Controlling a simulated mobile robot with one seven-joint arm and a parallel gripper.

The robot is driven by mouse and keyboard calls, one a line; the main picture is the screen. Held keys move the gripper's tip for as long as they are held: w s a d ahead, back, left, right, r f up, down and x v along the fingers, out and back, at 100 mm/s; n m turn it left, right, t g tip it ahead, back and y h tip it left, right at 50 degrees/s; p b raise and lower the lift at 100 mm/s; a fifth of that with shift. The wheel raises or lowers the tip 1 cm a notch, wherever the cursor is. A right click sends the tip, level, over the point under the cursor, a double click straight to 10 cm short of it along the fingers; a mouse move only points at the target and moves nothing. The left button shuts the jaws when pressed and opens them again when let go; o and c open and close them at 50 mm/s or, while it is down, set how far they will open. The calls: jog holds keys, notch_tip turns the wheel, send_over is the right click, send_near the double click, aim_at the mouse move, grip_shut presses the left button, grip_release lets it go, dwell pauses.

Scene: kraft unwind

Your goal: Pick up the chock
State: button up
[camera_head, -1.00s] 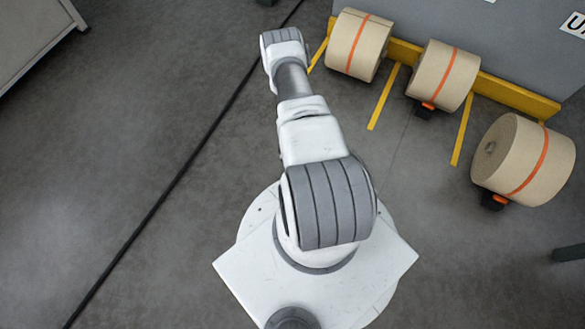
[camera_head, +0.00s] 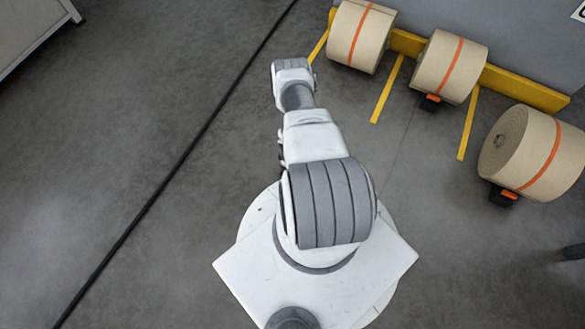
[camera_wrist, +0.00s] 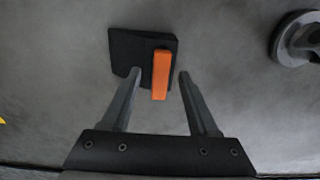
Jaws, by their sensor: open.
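In the wrist view, a black chock with an orange grip bar (camera_wrist: 161,75) lies on the grey floor. My gripper (camera_wrist: 160,74) is open, its two dark fingers pointing at the chock. The fingertips appear on either side of the orange bar, overlapping the near part of the black body in the picture. I cannot tell how far above the floor they are. In the head view, my gripper and this chock are hidden by my arm. Two other black and orange chocks show there, one by the middle roll (camera_head: 430,103) and one by the right roll (camera_head: 503,195).
Three kraft paper rolls with orange bands, left (camera_head: 360,36), middle (camera_head: 450,67) and right (camera_head: 533,153), lie along a yellow rail (camera_head: 525,88). A grey round object (camera_wrist: 298,38) is at the wrist view's upper right. A black line crosses open floor on the left.

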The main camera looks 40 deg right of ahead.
grip_shut()
jog(key=shift+r, duration=0.1)
dwell(0.5)
